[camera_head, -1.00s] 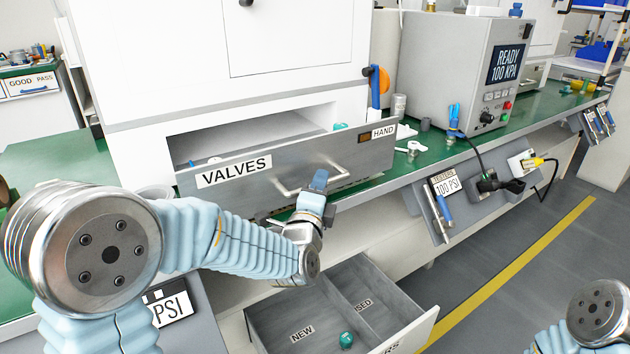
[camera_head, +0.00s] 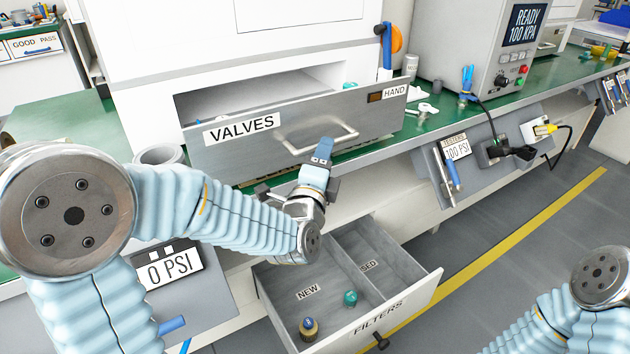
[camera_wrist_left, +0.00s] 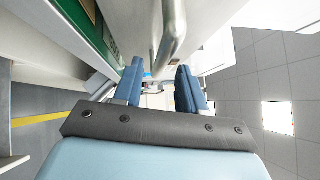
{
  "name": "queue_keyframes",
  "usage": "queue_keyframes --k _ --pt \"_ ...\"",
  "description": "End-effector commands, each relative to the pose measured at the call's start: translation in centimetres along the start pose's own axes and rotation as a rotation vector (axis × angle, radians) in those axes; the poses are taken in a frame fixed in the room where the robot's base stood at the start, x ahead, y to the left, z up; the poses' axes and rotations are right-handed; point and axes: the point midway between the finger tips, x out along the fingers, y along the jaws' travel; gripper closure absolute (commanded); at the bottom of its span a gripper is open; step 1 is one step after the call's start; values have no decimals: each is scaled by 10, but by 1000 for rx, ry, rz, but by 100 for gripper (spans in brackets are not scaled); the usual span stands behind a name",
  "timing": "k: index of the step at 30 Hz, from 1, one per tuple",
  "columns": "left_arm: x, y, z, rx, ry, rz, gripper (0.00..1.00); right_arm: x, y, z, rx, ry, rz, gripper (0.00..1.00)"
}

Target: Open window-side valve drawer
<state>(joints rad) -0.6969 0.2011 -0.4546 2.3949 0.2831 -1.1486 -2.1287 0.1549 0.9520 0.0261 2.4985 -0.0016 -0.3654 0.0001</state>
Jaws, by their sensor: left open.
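The valve drawer (camera_head: 240,151), a grey metal front labelled VALVES, stands pulled out under the white press housing. Its bar handle (camera_head: 318,139) is on the front, and the bar also shows at the top of the left wrist view (camera_wrist_left: 172,45). My left gripper (camera_head: 322,152) is just below and in front of the handle, open and empty, apart from the bar as far as I can tell. Its two blue fingers (camera_wrist_left: 158,88) show spread in the left wrist view. The drawer's inside is mostly hidden by its front. My right gripper is out of view.
A lower FILTERS drawer (camera_head: 380,319) is open beneath, with a teal part (camera_head: 350,298) and a dark part (camera_head: 309,327) inside. A grey tester (camera_head: 480,50) stands right on the green bench. Control panels hang at the bench front.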

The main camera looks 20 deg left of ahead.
Motion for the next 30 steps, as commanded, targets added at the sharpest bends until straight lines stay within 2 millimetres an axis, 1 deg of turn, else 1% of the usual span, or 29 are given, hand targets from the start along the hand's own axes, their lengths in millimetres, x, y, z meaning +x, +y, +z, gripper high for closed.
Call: queue_keyframes --k 1,4,6,9,12,15,19,30 --pt "-15 0 -1 -2 3 -1 59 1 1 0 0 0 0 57" --pt "-44 0 0 -1 4 1 59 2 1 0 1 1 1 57" --pt "-54 9 -1 -6 -2 -6 59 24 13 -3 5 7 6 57" --pt "-67 9 -1 -5 -1 -6 59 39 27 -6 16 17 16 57" --pt "-78 8 -1 -5 -1 -5 59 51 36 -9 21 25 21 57" --pt "-87 6 -1 -4 -2 -3 59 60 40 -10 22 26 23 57" --pt "-94 4 -1 -2 0 -1 59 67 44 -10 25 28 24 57" --pt "-98 0 0 1 1 1 59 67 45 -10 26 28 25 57"
